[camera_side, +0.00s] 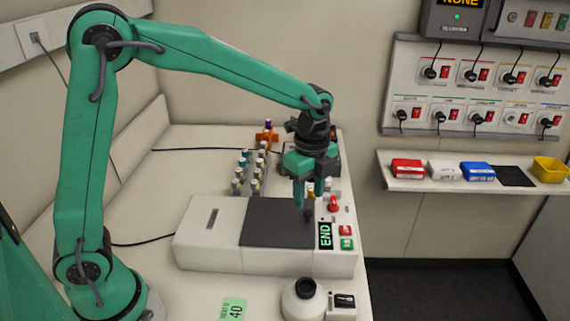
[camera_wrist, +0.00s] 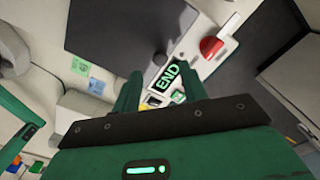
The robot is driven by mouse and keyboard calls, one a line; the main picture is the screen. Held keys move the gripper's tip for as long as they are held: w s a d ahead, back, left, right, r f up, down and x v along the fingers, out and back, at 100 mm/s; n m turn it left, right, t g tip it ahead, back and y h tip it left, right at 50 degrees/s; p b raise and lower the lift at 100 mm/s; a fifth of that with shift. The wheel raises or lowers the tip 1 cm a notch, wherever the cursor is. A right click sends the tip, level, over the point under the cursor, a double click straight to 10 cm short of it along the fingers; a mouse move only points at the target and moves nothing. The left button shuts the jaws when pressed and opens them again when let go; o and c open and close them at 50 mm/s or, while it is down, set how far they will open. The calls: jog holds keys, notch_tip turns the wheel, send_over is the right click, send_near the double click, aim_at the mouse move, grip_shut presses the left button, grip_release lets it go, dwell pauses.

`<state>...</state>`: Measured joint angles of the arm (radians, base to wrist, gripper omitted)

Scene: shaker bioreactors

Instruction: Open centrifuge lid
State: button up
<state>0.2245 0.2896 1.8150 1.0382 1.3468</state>
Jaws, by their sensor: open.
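The centrifuge (camera_side: 208,245) is a white box on the bench in the side view. Its dark grey lid (camera_side: 268,222) lies flat and closed on top; the lid also fills the upper middle of the wrist view (camera_wrist: 120,25). Whether the fingertips touch the knob I cannot tell.
A display reading END (camera_side: 325,236), a red knob (camera_side: 333,203) and red and green buttons (camera_side: 346,237) sit right of the lid. A rack of vials (camera_side: 250,172) stands behind. A white round vessel (camera_side: 304,300) stands in front. The bench on the left is mostly clear.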

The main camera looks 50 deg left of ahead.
aim_at(308, 212)
jog(key=shift+f, duration=2.2)
jog(key=shift+c, duration=0.2)
grip_shut()
